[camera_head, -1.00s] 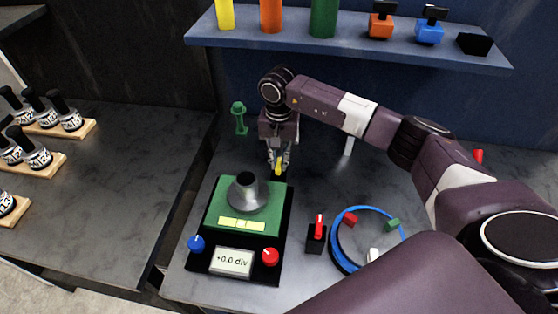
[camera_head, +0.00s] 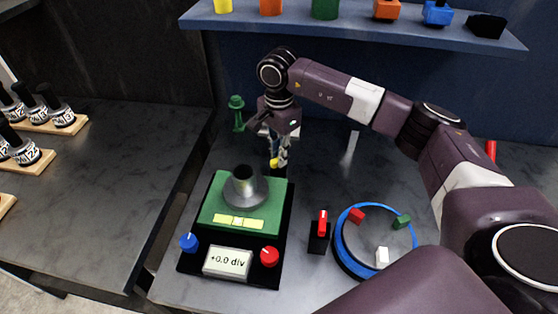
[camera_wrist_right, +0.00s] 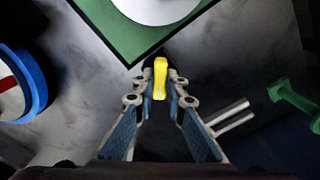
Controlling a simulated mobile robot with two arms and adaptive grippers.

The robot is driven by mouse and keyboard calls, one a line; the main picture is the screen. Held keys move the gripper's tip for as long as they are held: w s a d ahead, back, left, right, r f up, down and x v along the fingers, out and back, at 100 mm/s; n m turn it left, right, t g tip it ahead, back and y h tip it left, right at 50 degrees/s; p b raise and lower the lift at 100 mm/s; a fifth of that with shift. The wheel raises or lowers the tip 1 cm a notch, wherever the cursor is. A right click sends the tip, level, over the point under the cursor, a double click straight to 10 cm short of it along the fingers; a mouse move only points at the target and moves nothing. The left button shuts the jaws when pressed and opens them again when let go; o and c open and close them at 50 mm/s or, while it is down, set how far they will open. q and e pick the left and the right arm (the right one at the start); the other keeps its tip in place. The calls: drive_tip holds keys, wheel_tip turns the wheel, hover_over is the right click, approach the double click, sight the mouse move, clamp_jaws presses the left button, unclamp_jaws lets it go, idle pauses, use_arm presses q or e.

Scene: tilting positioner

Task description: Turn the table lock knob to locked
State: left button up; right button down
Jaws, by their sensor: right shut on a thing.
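My right gripper (camera_head: 277,158) is behind the green and black positioner, pointing down. It is shut on a small yellow knob handle (camera_wrist_right: 160,78), which shows between the fingertips in the right wrist view. In the head view the yellow handle (camera_head: 274,163) is partly hidden by the fingers. The positioner (camera_head: 206,212) carries a grey metal cone (camera_head: 246,190), a blue knob (camera_head: 189,242), a red knob (camera_head: 269,256) and a display (camera_head: 228,262) reading +0.0 div. Any lock marking is too small to tell. My left gripper is out of view.
To the right of the positioner stand a black block with a red lever (camera_head: 322,223) and a blue-rimmed round tray (camera_head: 345,259) with small blocks. A green stand (camera_head: 237,112) is behind left of the gripper. A blue shelf (camera_head: 350,33) hangs above.

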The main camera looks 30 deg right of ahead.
drive_tip(key=m+b, duration=0.2)
drive_tip(key=m, duration=0.3)
drive_tip(key=shift+m+b, duration=0.3)
drive_tip(key=shift+b, duration=0.1)
drive_tip(key=shift+m+b, duration=0.7)
drive_tip(key=shift+m, duration=1.5)
drive_tip(key=shift+r, duration=0.1)
drive_tip(key=shift+w, duration=0.1)
drive_tip(key=c, duration=2)
unclamp_jaws()
drive_tip(key=shift+o, duration=0.2)
wheel_tip(320, 180, up, 12)
